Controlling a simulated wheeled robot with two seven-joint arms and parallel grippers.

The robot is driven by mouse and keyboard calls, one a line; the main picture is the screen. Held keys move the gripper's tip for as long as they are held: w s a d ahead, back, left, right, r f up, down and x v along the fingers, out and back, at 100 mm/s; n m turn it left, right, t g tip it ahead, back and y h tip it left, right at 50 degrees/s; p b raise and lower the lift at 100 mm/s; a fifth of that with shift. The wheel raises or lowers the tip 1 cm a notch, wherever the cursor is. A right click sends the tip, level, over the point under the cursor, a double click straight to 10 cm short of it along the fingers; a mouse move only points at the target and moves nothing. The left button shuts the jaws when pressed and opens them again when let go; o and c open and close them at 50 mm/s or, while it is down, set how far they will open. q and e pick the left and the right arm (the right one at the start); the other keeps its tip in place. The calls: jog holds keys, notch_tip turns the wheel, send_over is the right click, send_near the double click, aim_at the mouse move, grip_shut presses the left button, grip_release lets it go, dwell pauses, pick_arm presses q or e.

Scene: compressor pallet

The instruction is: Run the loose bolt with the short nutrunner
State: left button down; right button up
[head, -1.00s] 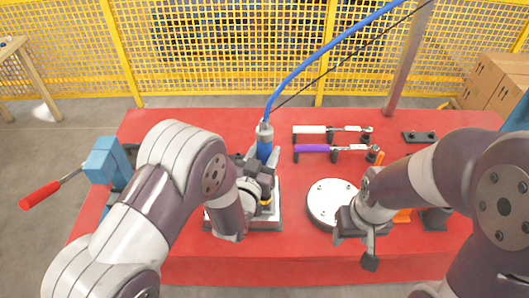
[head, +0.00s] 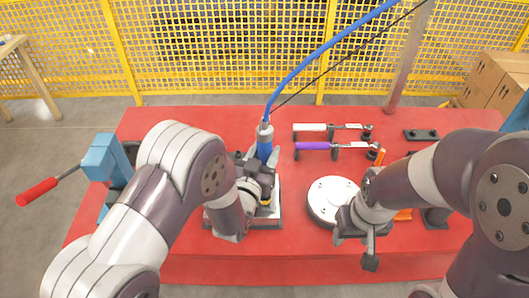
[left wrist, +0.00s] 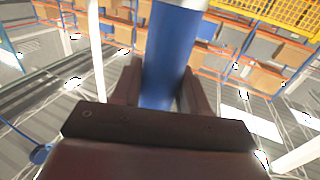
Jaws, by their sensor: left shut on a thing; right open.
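The short nutrunner (head: 265,145) is a blue tool with a grey top, standing upright on a blue hose. My left gripper (head: 258,165) is shut around its blue body, over a metal plate (head: 272,222) on the red table. In the left wrist view the blue body (left wrist: 170,60) sits between both fingers of the left gripper (left wrist: 165,88). The nutrunner's lower end and any bolt under it are hidden by my left arm. My right gripper (head: 362,245) is open and empty, beside the front right edge of a round white cover (head: 328,196) with bolts in it.
Two wrenches, one white-handled (head: 312,127) and one purple-handled (head: 314,146), rest on stands behind the cover. A dark holder (head: 420,135) lies at the back right. A blue vise-like device with a red handle (head: 37,191) is at the left. The red table's (head: 190,125) back left is clear.

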aim_at(262, 149)
pick_arm(q)
jog(key=shift+f+b, duration=0.9)
jog(key=shift+f, duration=0.15)
dwell(1.6)
jog(key=shift+r, duration=0.1)
notch_tip(262, 149, up, 2)
jog(key=shift+w+p, duration=0.1)
jog(key=shift+p, duration=0.75)
jog(key=shift+r+p, duration=0.95)
jog(key=shift+r, duration=0.6)
